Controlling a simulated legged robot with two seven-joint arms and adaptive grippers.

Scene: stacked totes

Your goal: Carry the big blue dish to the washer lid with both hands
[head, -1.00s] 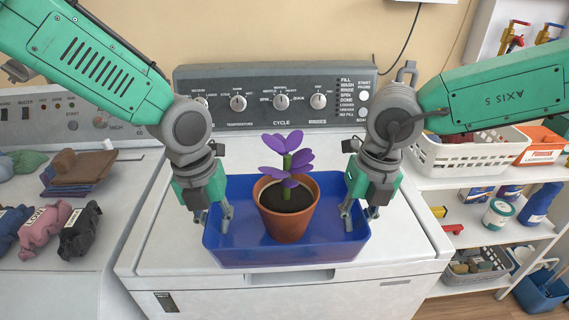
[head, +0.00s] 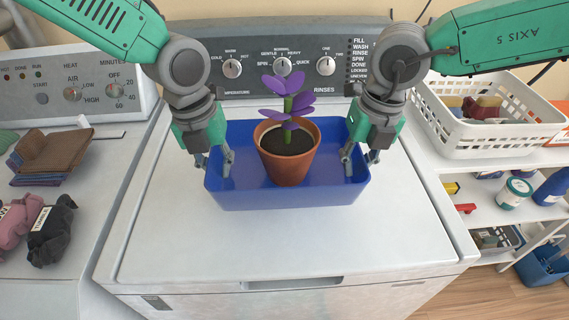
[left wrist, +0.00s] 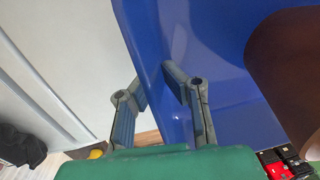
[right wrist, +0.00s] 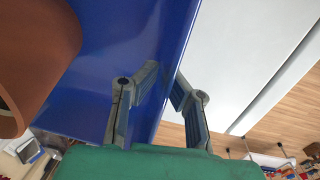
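The big blue dish (head: 285,198) is level over the white washer lid (head: 270,245), towards its back half. I cannot tell whether it touches the lid or hangs just above it. A brown pot (head: 288,165) with a purple-leaved plant (head: 288,98) stands upright inside the dish. My left gripper (head: 216,165) is shut on the dish's left wall, one finger on each side, as the left wrist view (left wrist: 154,80) shows. My right gripper (head: 360,162) is shut on the right wall the same way, seen in the right wrist view (right wrist: 166,76).
The washer's control panel (head: 282,62) rises behind the dish. A second machine at left carries folded cloths (head: 55,155) and dark and pink bundles (head: 48,230). A shelf at right holds a white basket (head: 480,130). The lid's front part is clear.

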